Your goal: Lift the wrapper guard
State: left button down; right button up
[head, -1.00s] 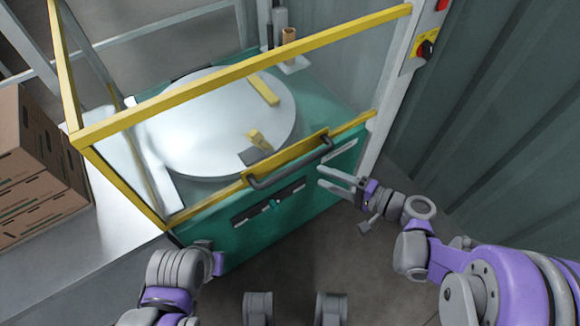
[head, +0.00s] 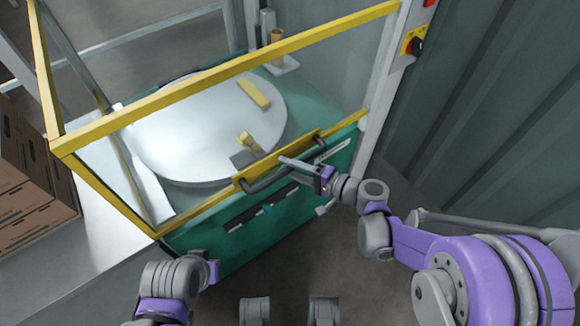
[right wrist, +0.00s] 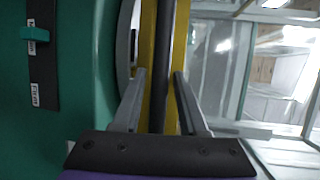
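The wrapper guard (head: 230,72) is a yellow frame with clear panels, down around the wrapper's round turntable (head: 190,140). Its dark handle (head: 263,182) sits on the yellow lower front rail. My right gripper (head: 290,166) is at the right part of this handle. In the right wrist view the open fingers (right wrist: 160,85) stand on either side of the dark handle bar (right wrist: 166,40), with gaps visible beside it. My left gripper (head: 213,272) is low in front of the green cabinet, apart from the guard; its fingers do not show clearly.
The green cabinet (head: 210,255) is below the guard. A control post with a red and yellow switch (head: 412,43) stands at the right, beside a corrugated wall (head: 490,110). Brown cartons (head: 30,190) are stacked at the left. Floor is clear in front.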

grip_shut()
dwell(1.2)
